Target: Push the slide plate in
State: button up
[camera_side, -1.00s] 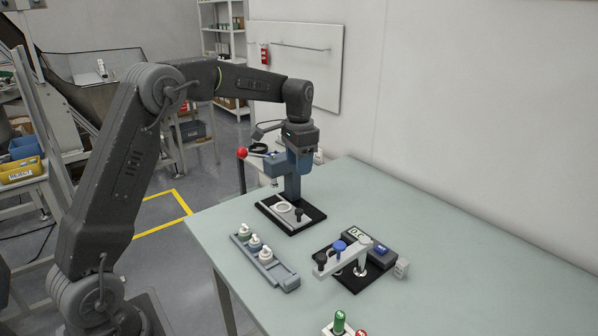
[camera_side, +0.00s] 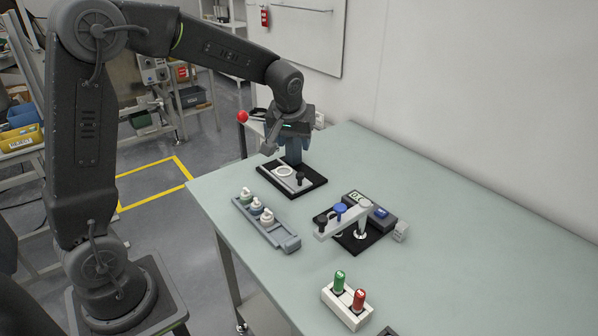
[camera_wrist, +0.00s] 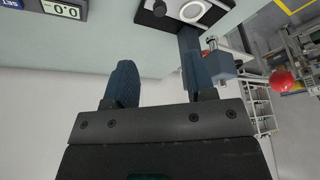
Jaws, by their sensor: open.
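The slide plate (camera_side: 291,179) is a light grey strip with a pale ring and a black knob (camera_side: 300,176). It lies on the black base of a blue hand press. In the wrist view the plate's ring (camera_wrist: 194,10) and the knob (camera_wrist: 160,9) show at the top edge, partly cut off. My gripper (camera_wrist: 158,82) is open and empty, its two dark blue fingers apart. In the side view it is above and behind the plate, overlapping the press head, and its fingertips are hard to make out. It appears clear of the knob.
The press head (camera_wrist: 222,66) and red lever ball (camera_wrist: 282,80) are close beside my fingers. A grey rack (camera_side: 264,222) holds several small capped bottles. The table's right side is clear.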

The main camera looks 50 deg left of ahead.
aim_at(299, 175)
jog(key=x, duration=1.4)
jog(key=shift+s, duration=0.1)
jog(key=shift+d+r, duration=0.1)
grip_shut()
